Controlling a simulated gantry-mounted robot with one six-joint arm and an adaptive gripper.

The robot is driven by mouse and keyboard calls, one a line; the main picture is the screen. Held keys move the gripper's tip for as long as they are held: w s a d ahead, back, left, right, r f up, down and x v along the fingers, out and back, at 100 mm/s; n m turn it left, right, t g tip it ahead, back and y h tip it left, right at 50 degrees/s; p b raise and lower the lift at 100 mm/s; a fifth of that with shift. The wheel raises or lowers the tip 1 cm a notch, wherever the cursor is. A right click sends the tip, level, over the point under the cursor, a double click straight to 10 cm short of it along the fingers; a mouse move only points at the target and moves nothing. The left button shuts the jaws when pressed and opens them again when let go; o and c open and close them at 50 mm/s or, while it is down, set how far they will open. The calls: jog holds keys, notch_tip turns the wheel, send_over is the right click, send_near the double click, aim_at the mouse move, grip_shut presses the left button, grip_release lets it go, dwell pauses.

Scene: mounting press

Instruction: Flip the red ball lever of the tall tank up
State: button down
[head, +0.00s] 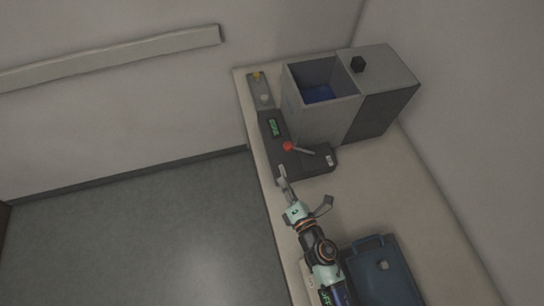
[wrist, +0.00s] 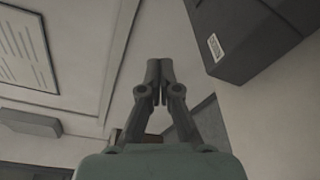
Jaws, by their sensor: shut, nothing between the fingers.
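The red ball lever (head: 288,146) sits on a dark control base at the front of the tall grey tank (head: 318,108). Its ball is toward the left and its metal rod runs right and slightly down in the head view. My gripper (head: 282,170) is just below the ball in the head view, apart from it, with shut, empty fingers. In the wrist view the gripper (wrist: 160,65) shows its two fingertips together. The lever cannot be made out in the wrist view.
The dark base (head: 300,165) carries a green display (head: 274,127). A blue case (head: 380,275) lies on the bench (head: 375,205) beside my arm. A small plate with knobs (head: 260,92) is at the far left. Bare bench lies right of the base.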

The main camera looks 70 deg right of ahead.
jog(key=shift+r, duration=0.1)
jog(key=w+d+p, duration=0.1)
jog(key=d, duration=0.1)
jog(key=w+d+p, duration=0.1)
jog(key=w+d, duration=0.1)
jog(key=d, duration=0.1)
jog(key=w+d+r+p, duration=0.1)
jog(key=d, duration=0.2)
jog(key=shift+w+d, duration=0.15)
jog(key=shift+w, duration=0.2)
jog(key=shift+s+d, duration=0.2)
jog(key=shift+s, duration=0.2)
